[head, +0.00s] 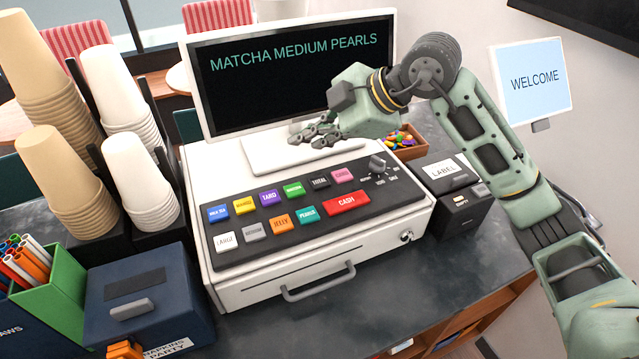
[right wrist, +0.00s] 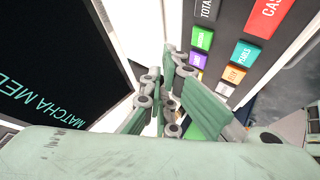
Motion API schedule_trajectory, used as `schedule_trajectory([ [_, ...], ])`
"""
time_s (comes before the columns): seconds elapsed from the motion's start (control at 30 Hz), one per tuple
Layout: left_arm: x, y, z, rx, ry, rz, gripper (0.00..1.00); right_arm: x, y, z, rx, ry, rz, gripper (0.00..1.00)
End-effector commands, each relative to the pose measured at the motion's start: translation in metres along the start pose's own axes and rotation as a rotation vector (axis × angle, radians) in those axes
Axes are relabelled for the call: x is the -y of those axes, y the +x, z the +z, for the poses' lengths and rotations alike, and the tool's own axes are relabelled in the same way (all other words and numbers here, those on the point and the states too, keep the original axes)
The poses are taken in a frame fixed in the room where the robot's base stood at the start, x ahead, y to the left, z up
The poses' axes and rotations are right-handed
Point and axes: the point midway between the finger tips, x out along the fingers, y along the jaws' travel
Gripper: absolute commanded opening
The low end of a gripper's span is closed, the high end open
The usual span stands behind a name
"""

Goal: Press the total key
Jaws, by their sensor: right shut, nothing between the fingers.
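The total key (head: 319,182) is a dark key in the back row of the register's key panel, between a green key and a pink key. In the right wrist view the total key (right wrist: 207,8) shows at the top edge, partly cut off. My right gripper (head: 313,137) is shut and empty. It hangs above the back of the register, in front of the screen's lower edge, apart from the keys. In the right wrist view its fingers (right wrist: 168,75) are together, between the screen and the key panel.
The screen (head: 290,75) reads MATCHA MEDIUM PEARLS. A red CASH key (head: 347,203) lies in front of the total key. A label printer (head: 452,185) and a small tray of colourful items (head: 407,147) stand right. Cup stacks (head: 125,85) stand left.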

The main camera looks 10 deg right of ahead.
Motion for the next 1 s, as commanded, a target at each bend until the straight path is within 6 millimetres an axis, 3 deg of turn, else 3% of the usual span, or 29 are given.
schedule_trajectory([
  [0.13, 0.001, 0.021, -0.009, -0.016, 0.000, -0.002, 0.40, 0.013, 0.018, 0.013, -0.001, 0.001, -0.001, 0.00],
  [0.4, -0.002, 0.049, 0.009, 0.007, 0.000, 0.001, 0.40, 0.032, 0.043, 0.031, -0.001, 0.001, 0.000, 0.00],
  [1.0, -0.002, 0.055, 0.013, 0.012, 0.000, 0.002, 0.40, 0.037, 0.051, 0.037, 0.000, 0.000, 0.000, 0.00],
])
